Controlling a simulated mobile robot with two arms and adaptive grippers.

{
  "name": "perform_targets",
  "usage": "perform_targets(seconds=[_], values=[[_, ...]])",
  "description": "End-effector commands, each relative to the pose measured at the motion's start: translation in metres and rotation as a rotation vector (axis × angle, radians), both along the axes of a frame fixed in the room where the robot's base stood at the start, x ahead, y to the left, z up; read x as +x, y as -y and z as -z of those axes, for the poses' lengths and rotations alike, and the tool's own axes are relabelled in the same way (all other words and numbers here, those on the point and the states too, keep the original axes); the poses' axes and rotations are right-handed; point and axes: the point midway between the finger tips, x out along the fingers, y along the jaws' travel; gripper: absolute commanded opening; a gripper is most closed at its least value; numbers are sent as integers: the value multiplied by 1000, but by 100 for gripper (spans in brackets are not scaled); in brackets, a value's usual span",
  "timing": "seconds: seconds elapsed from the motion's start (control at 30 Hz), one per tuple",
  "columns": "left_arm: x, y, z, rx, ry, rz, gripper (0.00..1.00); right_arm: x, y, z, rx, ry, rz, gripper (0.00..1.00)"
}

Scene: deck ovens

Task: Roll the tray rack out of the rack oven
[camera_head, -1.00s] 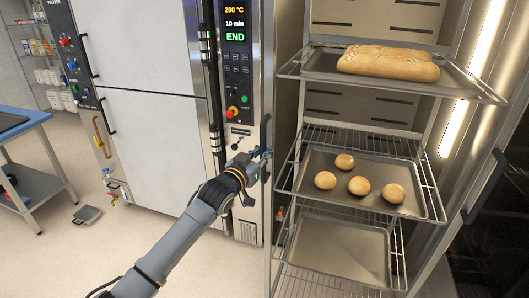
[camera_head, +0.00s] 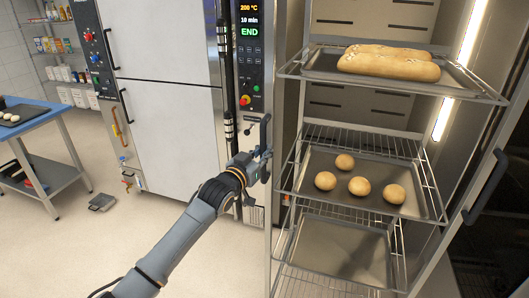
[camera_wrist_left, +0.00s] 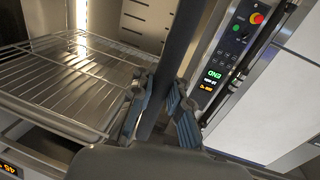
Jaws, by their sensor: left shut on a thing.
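The tray rack (camera_head: 270,235) is a tall metal frame with wire shelves and trays. It stands at the open rack oven (camera_head: 354,10), whose lit interior shows behind it. It has a black handle (camera_head: 265,132) on its left upright and another black handle (camera_head: 487,186) on its right upright. My left gripper (camera_head: 258,160) is shut on the left handle. In the left wrist view the fingers (camera_wrist_left: 160,112) close around this dark bar. My right gripper is not in view.
Long loaves (camera_head: 390,66) lie on the top tray and several round buns (camera_head: 358,187) on the middle one. A control panel (camera_head: 249,60) reading END is left of the rack. A blue-topped table (camera_head: 45,121) is at far left.

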Motion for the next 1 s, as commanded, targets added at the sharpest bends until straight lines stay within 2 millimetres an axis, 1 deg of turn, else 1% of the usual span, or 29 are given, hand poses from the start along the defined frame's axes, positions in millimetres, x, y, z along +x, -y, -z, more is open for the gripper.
perform_targets(seconds=[0.27, 0.3, 0.43, 0.77, 0.87, 1.0], values=[[1, -2, -2, 0, 4, -3, 0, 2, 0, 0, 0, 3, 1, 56], [1, -2, -2, -1, 5, -3, 14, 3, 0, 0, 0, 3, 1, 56], [1, -1, -2, 0, 4, -2, 40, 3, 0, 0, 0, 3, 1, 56], [-1, -1, -1, -1, 2, 0, 40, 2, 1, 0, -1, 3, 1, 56], [-5, -3, -1, -1, 3, 0, 40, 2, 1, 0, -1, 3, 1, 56], [-19, -12, 0, -1, 2, -1, 40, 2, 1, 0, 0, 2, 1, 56]])
